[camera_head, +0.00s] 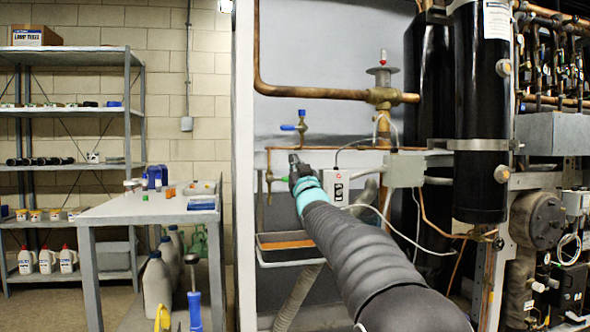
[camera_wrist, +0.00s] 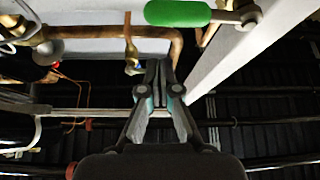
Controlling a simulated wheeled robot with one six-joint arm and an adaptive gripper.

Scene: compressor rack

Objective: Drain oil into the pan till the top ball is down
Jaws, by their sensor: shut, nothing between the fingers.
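My gripper (camera_head: 293,160) is shut and empty in front of the copper pipework, close to a green valve handle (camera_head: 277,176). In the wrist view the green handle (camera_wrist: 178,13) lies at the top, beyond and apart from my shut fingertips (camera_wrist: 157,64). A blue-handled valve (camera_head: 294,127) stands above my gripper on the thin copper line. The pan (camera_head: 290,263) sits below, with an orange-brown surface inside. The black vessel (camera_head: 480,110) at right has an upper brass sight port (camera_head: 503,67) and a lower one (camera_head: 503,172). Any balls in them are too small to tell.
A white box (camera_head: 336,184) with cables is just right of my gripper. A thick copper pipe (camera_head: 300,92) runs above. A grey bench (camera_head: 145,209) stands at left, with jugs (camera_head: 157,285) below it. A white upright (camera_head: 244,150) borders the rack's left side.

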